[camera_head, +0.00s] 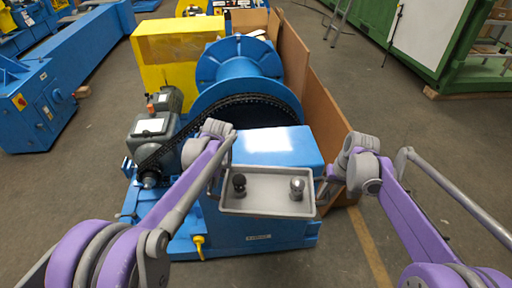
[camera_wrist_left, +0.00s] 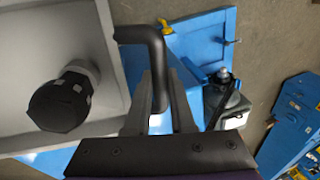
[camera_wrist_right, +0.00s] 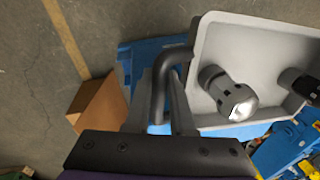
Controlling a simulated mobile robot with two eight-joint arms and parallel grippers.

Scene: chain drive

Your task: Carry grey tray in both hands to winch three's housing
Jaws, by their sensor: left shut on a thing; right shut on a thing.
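The grey tray (camera_head: 267,207) is held between my two arms in front of the blue winch housing (camera_head: 270,147). It looks about level in the head view. A black-topped knob-like part (camera_head: 239,184) stands in its left side and a silver-and-grey one (camera_head: 297,188) in its right side. My left gripper (camera_wrist_left: 160,108) is shut on the tray's dark bent handle (camera_wrist_left: 157,62) in the left wrist view. My right gripper (camera_wrist_right: 160,106) is shut on the other handle (camera_wrist_right: 172,60) in the right wrist view. In the head view the fingertips are too small to make out.
The winch has a blue drum (camera_head: 238,62), a black chain (camera_head: 180,140), a grey motor (camera_head: 152,130) and a yellow cover (camera_head: 170,55). Brown boards (camera_head: 318,120) stand along its right. A blue machine (camera_head: 45,105) is at left, a green container (camera_head: 440,50) at right. Floor between is clear.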

